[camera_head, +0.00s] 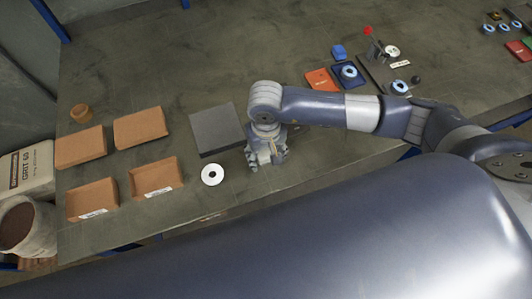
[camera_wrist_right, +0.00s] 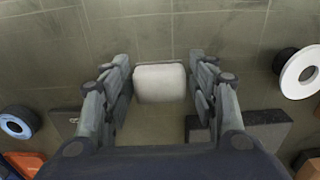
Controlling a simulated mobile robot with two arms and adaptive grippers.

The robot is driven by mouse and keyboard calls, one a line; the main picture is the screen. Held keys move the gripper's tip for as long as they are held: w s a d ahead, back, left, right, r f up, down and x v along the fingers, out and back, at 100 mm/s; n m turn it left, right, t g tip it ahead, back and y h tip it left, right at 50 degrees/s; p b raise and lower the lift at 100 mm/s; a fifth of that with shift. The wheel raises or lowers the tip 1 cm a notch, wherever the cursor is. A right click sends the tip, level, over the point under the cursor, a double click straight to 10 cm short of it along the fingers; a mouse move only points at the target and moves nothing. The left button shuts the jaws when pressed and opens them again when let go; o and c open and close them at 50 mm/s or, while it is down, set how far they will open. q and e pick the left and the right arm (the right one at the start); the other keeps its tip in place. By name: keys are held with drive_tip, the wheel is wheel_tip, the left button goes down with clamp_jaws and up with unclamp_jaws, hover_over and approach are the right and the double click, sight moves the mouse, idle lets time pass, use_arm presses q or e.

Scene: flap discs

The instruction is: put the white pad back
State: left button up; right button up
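The white pad (camera_wrist_right: 160,83) is a small whitish block with rounded edges, seen between the fingers of my right gripper in the right wrist view. My right gripper (camera_wrist_right: 160,75) is open, one finger on each side of the pad, with narrow gaps at its sides. I cannot tell how far the fingertips are above the table. In the head view my right gripper (camera_head: 266,160) points down beside the dark grey slab (camera_head: 214,128), and it hides the pad there. My left gripper is not in view.
A white-faced disc (camera_head: 212,174) lies left of the right gripper. Several orange trays (camera_head: 82,147) stand farther left, by a brown ring (camera_head: 81,113). An orange block (camera_head: 321,80), a blue pad with a disc (camera_head: 346,78) and a red-knobbed fixture (camera_head: 370,35) stand at the back.

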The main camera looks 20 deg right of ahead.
sight(266, 155)
idle(0.3)
drive_tip(key=shift+r, duration=0.2)
drive_tip(key=shift+w+r, duration=0.1)
drive_tip(key=shift+r, duration=0.25)
wheel_tip(266, 155, up, 11)
drive_tip(key=b, duration=0.4)
